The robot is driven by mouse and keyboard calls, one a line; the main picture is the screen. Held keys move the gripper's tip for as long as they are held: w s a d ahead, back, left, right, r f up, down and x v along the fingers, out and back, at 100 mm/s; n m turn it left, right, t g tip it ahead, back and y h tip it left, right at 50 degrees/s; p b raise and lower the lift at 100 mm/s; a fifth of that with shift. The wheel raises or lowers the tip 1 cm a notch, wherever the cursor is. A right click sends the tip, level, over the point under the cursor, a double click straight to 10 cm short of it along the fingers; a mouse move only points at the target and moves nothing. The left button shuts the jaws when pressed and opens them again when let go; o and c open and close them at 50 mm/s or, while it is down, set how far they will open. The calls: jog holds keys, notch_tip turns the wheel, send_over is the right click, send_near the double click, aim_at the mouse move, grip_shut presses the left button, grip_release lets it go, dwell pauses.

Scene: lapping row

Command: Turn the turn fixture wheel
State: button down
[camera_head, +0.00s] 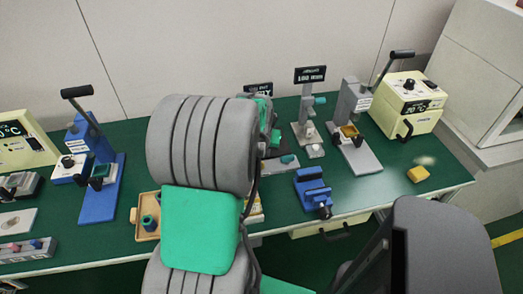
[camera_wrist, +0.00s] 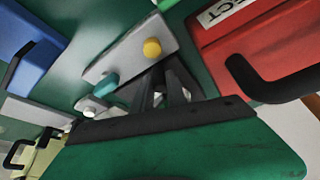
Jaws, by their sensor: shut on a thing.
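My gripper (camera_wrist: 165,78) is in the wrist view, its dark fingers close together at the edge of a grey plate (camera_wrist: 128,55). The fingers are shut on a dark part, which I take to be the turn fixture wheel; its outline is mostly hidden by them. The plate carries a yellow knob (camera_wrist: 152,47) and a teal peg (camera_wrist: 106,84).
A red box (camera_wrist: 262,32) with a black handle is close on the right in the wrist view.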

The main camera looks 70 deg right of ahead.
jog(key=c, duration=1.3)
grip_release()
jog(key=shift+r, duration=0.1)
jog(key=v, duration=0.7)
jog(key=shift+a+r, duration=0.25)
jog(key=shift+c, duration=0.4)
